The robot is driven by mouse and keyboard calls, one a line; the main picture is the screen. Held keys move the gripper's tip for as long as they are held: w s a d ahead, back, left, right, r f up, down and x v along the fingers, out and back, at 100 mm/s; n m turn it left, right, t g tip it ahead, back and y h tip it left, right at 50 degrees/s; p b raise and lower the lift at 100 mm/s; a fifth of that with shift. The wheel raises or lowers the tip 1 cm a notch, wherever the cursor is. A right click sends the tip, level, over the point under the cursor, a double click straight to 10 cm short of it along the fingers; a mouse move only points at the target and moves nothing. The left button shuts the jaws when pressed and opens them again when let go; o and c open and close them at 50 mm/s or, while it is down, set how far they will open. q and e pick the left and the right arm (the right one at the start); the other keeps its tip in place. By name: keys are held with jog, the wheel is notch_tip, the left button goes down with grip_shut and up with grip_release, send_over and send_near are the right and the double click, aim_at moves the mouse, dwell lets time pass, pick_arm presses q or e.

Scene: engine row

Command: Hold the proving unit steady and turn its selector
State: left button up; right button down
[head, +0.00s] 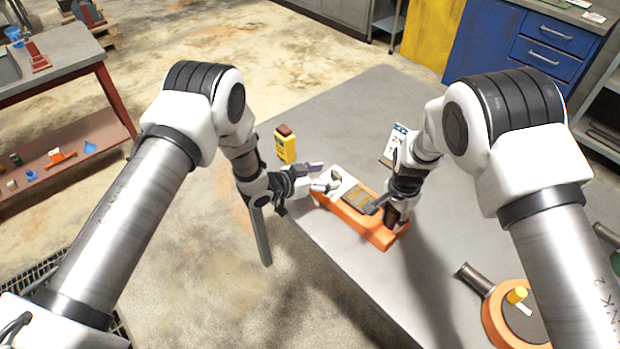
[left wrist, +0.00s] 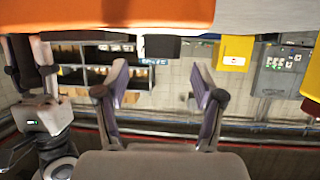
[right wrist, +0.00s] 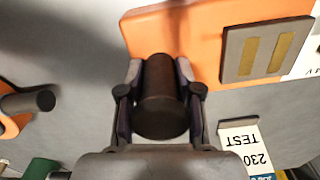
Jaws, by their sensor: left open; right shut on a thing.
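The proving unit (head: 382,236) lies on the grey table, an orange block with a white plate and a dark panel with two gold bars. It also shows in the right wrist view (right wrist: 205,30). My right gripper (right wrist: 158,100) is shut on a dark round grip (right wrist: 160,80) at one end of the unit. My left gripper (head: 320,178) is open and empty beside the white-plate end. In the left wrist view the unit's orange side (left wrist: 90,14) fills the top, and a small dark block (left wrist: 161,47), perhaps the selector, juts from the white part, apart from the fingers.
A yellow device with a dark red top (head: 286,147) stands near the table edge, close to my left arm. A "230 TEST" card (right wrist: 247,145) stands by the unit. An orange round fixture (head: 503,322) with a grey handle is at lower right. The table's (head: 350,105) far part is clear.

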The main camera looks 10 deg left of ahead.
aim_at(336, 174)
pick_arm(q)
jog(key=v, duration=0.7)
jog(key=shift+s+a, duration=0.15)
jog(key=shift+s, duration=0.1)
jog(key=shift+r, duration=0.15)
jog(key=x, duration=1.2)
jog(key=shift+w, duration=0.2)
jog(key=c, duration=1.2)
